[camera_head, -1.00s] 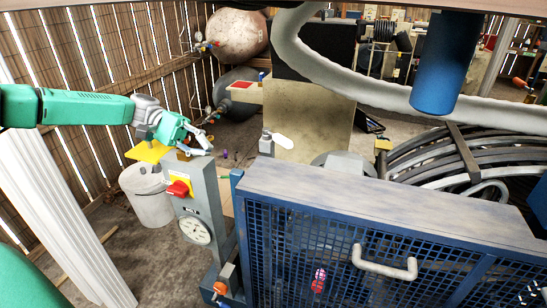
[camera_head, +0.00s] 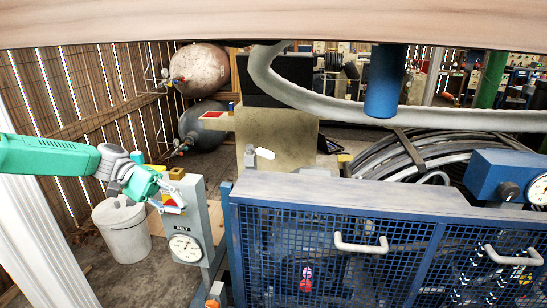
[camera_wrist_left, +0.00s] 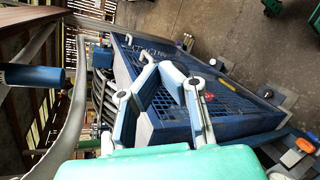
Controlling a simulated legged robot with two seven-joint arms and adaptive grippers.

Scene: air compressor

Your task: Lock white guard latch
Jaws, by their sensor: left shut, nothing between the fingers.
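A white latch lever (camera_head: 264,153) sticks out to the right from a grey block (camera_head: 250,158) behind the left end of the blue mesh guard's (camera_head: 330,205) top. I take this to be the white guard latch; whether it is locked cannot be told. My left gripper (camera_head: 181,205) is shut and empty, in front of the grey control box (camera_head: 198,225), left of and lower in the picture than the lever. In the left wrist view its fingers (camera_wrist_left: 160,72) overlap the blue mesh guard (camera_wrist_left: 160,112). The lever is not clear there. My right gripper is not in view.
A round gauge (camera_head: 185,248) sits low on the control box. A white bucket (camera_head: 122,232) stands left of it. Handles (camera_head: 360,243) stick out from the guard's front. A blue cylinder (camera_head: 384,85) and a pale hose (camera_head: 330,103) cross above the back.

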